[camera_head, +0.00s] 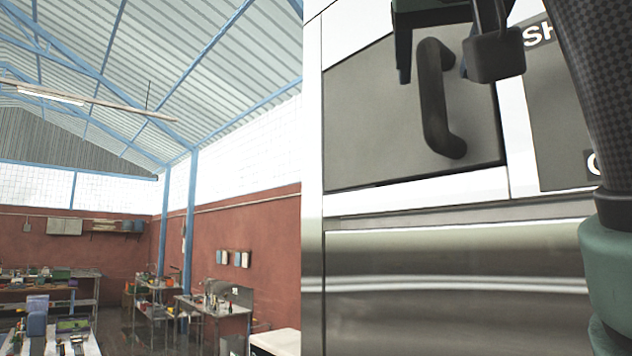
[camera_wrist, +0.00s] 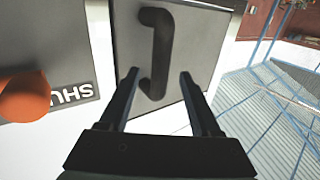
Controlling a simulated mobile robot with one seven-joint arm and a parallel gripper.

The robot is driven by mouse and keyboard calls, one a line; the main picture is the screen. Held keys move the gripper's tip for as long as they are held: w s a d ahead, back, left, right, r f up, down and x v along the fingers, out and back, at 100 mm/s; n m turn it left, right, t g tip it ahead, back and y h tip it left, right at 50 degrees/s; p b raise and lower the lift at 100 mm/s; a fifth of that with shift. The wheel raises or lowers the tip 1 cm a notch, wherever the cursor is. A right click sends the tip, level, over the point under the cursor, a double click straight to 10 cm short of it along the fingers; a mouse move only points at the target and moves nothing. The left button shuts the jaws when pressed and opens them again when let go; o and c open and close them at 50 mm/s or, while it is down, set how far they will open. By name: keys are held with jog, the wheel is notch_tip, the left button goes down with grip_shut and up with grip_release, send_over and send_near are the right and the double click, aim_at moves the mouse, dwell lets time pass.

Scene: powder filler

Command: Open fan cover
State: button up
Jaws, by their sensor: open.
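The fan cover (camera_head: 370,130) is a grey panel on the white machine front, with a dark vertical bar handle (camera_head: 432,100). In the wrist view the cover (camera_wrist: 190,60) and its handle (camera_wrist: 157,60) are right ahead of my gripper (camera_wrist: 158,80). My gripper is open, with one finger on each side of the lower part of the handle. I cannot tell whether either finger touches it. In the head view my gripper (camera_head: 434,68) is at the top, at the handle's upper part. The cover looks flush with the machine front.
A second grey panel with white lettering (camera_wrist: 70,95) sits beside the cover, with an orange knob (camera_wrist: 24,97) near it in the wrist view. Below the cover is a shiny metal surface (camera_head: 450,280). Workbenches (camera_head: 210,305) stand far off at the left.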

aim_at(433, 83)
jog(key=p+x, duration=0.2)
jog(key=x, duration=0.4)
grip_shut()
dwell(1.3)
